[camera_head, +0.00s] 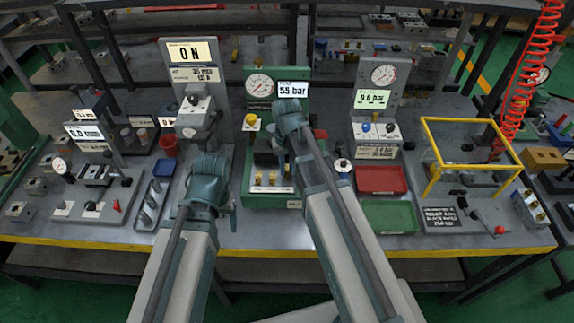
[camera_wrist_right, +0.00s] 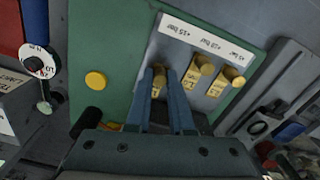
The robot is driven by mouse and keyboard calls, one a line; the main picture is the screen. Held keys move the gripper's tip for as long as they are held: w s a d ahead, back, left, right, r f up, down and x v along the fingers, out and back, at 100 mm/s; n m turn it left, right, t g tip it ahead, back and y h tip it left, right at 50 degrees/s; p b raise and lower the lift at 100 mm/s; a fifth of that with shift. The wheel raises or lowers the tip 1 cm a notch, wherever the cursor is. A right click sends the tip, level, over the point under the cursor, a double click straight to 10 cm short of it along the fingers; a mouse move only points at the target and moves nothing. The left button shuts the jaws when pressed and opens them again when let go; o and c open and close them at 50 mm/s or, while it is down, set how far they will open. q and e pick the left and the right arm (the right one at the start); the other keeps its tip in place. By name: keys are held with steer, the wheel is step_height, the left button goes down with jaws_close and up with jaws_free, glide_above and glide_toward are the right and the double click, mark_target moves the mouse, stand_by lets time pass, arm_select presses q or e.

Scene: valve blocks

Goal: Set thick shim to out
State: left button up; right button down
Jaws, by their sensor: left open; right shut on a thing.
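The green pressure station (camera_head: 252,100) stands mid-table with a dial and a display reading 55 bar. Several brass-knobbed shims (camera_head: 272,178) sit at its foot. In the right wrist view three brass-knobbed shims stand in a row under a white label strip (camera_wrist_right: 207,40). My right gripper (camera_wrist_right: 160,75) is shut on the leftmost shim's brass knob (camera_wrist_right: 160,82), under the label's largest bar value. The other two shims (camera_wrist_right: 204,64) (camera_wrist_right: 232,76) stand free beside it. Which is thickest is hard to tell. My left gripper (camera_head: 208,178) hangs left of the station, its fingers mostly hidden.
A grey station (camera_head: 192,75) reading ON stands to the left. A yellow button (camera_wrist_right: 95,80) sits left of the shims in the wrist view.

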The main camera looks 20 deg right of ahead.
mark_target(287, 185)
steer(key=s, duration=0.2)
steer(key=s+a, duration=0.1)
steer(key=shift+s, duration=0.35)
steer(key=c, duration=0.8)
jaws_free()
steer(key=shift+w, duration=0.1)
steer(key=shift+r+p, duration=0.45)
step_height(287, 185, up, 13)
steer(key=p, duration=1.3)
steer(key=shift+f, duration=0.1)
